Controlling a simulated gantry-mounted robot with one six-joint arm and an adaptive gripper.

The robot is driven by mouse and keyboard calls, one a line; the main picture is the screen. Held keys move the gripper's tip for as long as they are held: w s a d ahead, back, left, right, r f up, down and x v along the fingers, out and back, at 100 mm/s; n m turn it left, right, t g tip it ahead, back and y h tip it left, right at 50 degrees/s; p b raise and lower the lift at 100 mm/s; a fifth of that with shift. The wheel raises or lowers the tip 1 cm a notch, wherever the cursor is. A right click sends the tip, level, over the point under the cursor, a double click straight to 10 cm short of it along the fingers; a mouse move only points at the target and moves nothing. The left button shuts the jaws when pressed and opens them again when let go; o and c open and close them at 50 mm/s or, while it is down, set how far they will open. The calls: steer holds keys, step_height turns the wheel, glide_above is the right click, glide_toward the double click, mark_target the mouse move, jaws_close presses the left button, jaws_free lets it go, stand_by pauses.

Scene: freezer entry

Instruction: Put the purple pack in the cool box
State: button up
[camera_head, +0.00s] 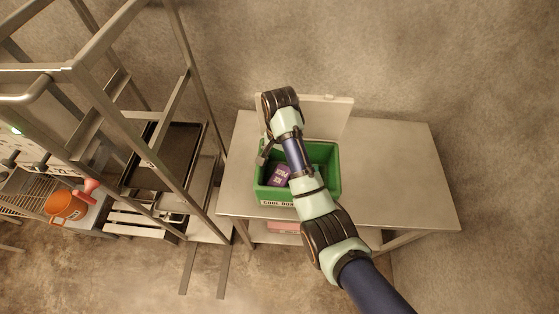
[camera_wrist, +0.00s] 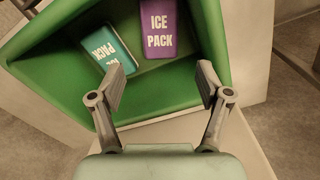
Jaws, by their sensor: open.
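The green cool box (camera_head: 331,187) stands on the metal table, with "COOL BOX" on its front. The purple pack (camera_head: 279,176) lies inside it, at the left in the head view. In the wrist view the purple pack (camera_wrist: 158,28) lies flat on the green floor of the box, lettered "ICE PACK". A teal ice pack (camera_wrist: 106,50) lies beside it to the left. My gripper (camera_wrist: 162,85) is open and empty over the box, its fingers apart and the purple pack beyond them. In the head view my arm covers part of the box and the teal pack is mostly hidden.
The metal table (camera_head: 400,180) is bare to the right of the box. A pale lid or panel (camera_head: 325,115) is behind the box. A tall metal rack (camera_head: 185,100) with a dark tray (camera_head: 160,165) stands at left.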

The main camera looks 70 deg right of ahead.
stand_by(0.4)
steer(key=w+a+r+n+t+h, duration=0.1)
steer(key=w+a+r+n+t, duration=0.15)
steer(key=w+a+n, duration=0.55)
steer(key=w+a+r+n+t+h, duration=0.2)
steer(key=w+a+t, duration=0.15)
steer(key=a, duration=0.85)
steer(key=s+a+r+n+t+y, duration=0.1)
steer(key=s+a+r+n+t, duration=0.1)
steer(key=a+r, duration=0.4)
steer(key=s+a+r+n+t+y, duration=0.1)
steer(key=a+r+n+t, duration=0.3)
steer(key=a, duration=1.1)
step_height(320, 180, up, 2)
steer(key=n+y, duration=0.1)
steer(key=n, duration=0.2)
steer(key=shift+s+a+r+t, duration=0.15)
steer(key=shift+s+t, duration=0.2)
steer(key=shift+t, duration=0.05)
